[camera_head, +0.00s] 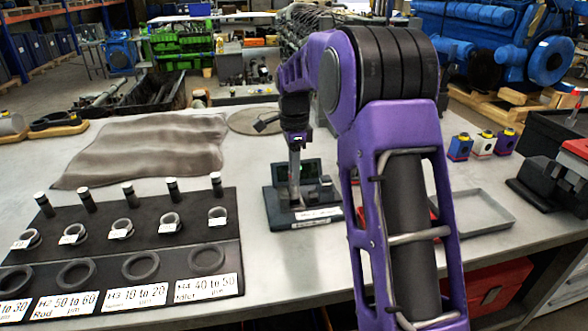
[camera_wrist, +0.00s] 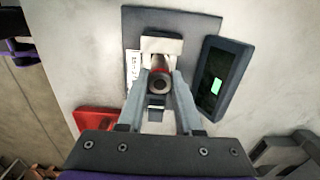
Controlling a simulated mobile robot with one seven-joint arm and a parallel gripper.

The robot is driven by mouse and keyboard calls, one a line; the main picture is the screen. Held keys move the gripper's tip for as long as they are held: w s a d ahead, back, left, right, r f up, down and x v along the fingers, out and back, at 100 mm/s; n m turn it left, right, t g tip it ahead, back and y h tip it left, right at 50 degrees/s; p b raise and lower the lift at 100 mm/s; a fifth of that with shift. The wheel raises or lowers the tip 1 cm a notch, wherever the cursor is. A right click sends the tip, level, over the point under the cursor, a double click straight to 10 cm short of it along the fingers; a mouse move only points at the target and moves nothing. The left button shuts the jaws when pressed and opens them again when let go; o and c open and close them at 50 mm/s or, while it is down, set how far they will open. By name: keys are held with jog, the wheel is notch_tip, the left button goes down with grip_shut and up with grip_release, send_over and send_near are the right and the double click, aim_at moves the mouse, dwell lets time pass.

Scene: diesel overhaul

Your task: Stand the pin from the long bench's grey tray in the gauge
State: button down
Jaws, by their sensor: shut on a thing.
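The gauge (camera_head: 300,214) stands on the bench, a dark base with a label on its front edge and a small screen at the back. In the wrist view its screen (camera_wrist: 213,80) shows a green patch, beside a pale metal block (camera_wrist: 162,46). My gripper (camera_head: 295,178) points down over the gauge. In the wrist view my gripper (camera_wrist: 160,92) is shut on the pin (camera_wrist: 160,84), seen end-on as a dark ring between the fingers, in line with the gauge's block. Whether the pin touches the gauge I cannot tell. The grey tray (camera_head: 506,223) at the right looks empty where it shows.
A black board (camera_head: 190,262) with several rings, dark pegs and labels lies at left. A grey cloth (camera_head: 145,150) lies behind it. A red object (camera_wrist: 97,120) lies near the gauge.

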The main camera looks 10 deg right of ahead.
jog(key=shift+f, duration=0.35)
dwell(0.3)
jog(key=shift+f, duration=0.45)
jog(key=shift+f, duration=0.45)
dwell(0.4)
jog(key=c, duration=0.5)
grip_release()
jog(key=shift+o, duration=0.2)
jog(key=o, duration=0.4)
jog(key=shift+c, duration=0.2)
jog(key=shift+r, duration=0.1)
